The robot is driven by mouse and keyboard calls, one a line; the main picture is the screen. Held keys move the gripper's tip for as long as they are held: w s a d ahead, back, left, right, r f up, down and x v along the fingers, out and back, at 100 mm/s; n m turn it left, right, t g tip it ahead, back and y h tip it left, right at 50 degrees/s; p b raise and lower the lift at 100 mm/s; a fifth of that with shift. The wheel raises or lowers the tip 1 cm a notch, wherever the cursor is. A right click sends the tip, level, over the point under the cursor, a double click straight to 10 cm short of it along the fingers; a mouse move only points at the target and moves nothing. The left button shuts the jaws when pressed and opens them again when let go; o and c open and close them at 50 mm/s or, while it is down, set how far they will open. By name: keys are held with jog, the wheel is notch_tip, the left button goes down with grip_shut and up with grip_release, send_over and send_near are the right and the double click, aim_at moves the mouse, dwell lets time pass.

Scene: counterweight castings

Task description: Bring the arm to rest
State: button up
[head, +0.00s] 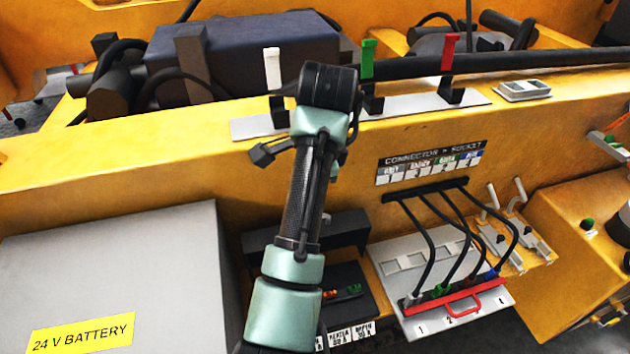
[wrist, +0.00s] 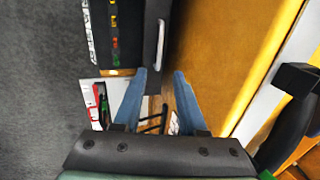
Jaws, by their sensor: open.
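My arm rises from the bottom centre of the head view, past the yellow panel (head: 200,150), with its black upper joint at the height of the ledge. My gripper's fingers are largely hidden there behind the arm. In the wrist view my gripper (wrist: 160,78) shows two blue fingers apart, with nothing held between them. Below the fingers lie a dark box with a pale handle (wrist: 160,45) and part of the white connector board (wrist: 88,90). I see no contact between the fingers and anything.
White, green (head: 368,58) and red (head: 448,52) upright levers stand on the ledge close to my arm. A black cable (head: 520,60) runs along it. The connector board (head: 490,312) with black leads and a red handle is at right. A grey battery box (head: 120,265) fills the lower left.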

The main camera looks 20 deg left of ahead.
jog(key=w+d+r+n+t+b, duration=0.1)
jog(key=w+d+r+n+t, duration=0.2)
jog(key=r, duration=0.4)
jog(key=d+r+t, duration=0.4)
jog(key=r+t, duration=0.1)
jog(key=r, duration=0.1)
jog(key=w+d+r+n+t+b, duration=0.1)
jog(key=w+d+r+n+t, duration=0.2)
jog(key=r, duration=0.4)
jog(key=s+d+r+n+t+h, duration=0.1)
jog(key=s+d+r+n+t, duration=0.1)
jog(key=s+r+t, duration=0.4)
jog(key=s+d+r+n+t+h, duration=0.1)
jog(key=s+d+r+n+t, duration=0.2)
jog(key=s+r+t, duration=0.4)
jog(key=s+r, duration=0.8)
jog(key=s, duration=0.1)
jog(key=shift+s+d+r, duration=0.15)
jog(key=shift+s+d, duration=0.05)
jog(key=shift+s, duration=0.1)
jog(key=shift+b, duration=0.35)
